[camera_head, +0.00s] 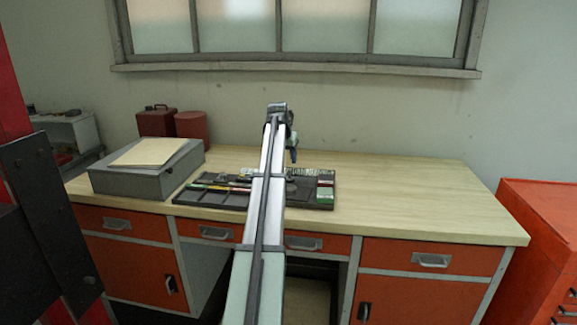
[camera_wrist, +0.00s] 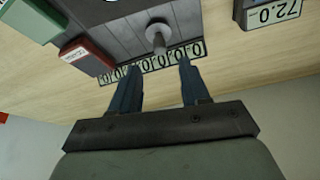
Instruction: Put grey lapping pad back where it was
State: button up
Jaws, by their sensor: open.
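My gripper (camera_head: 292,155) is above the rear right part of a dark tray on the bench in the head view. A grey metal piece with a round end (camera_wrist: 158,38) stands on the tray beyond the fingertips. A green block (camera_wrist: 28,32) and a dark red block with a white label (camera_wrist: 86,55) sit at the left. I cannot make out a grey lapping pad for certain in either view.
The dark tray (camera_head: 232,202) carries several small parts and number labels (camera_wrist: 155,63). A grey case (camera_head: 148,178) with a pale sheet stands left of it. Red containers (camera_head: 157,121) stand behind. The wooden bench top (camera_head: 420,205) is clear to the right.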

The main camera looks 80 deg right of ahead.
jog(key=shift+v, duration=2.55)
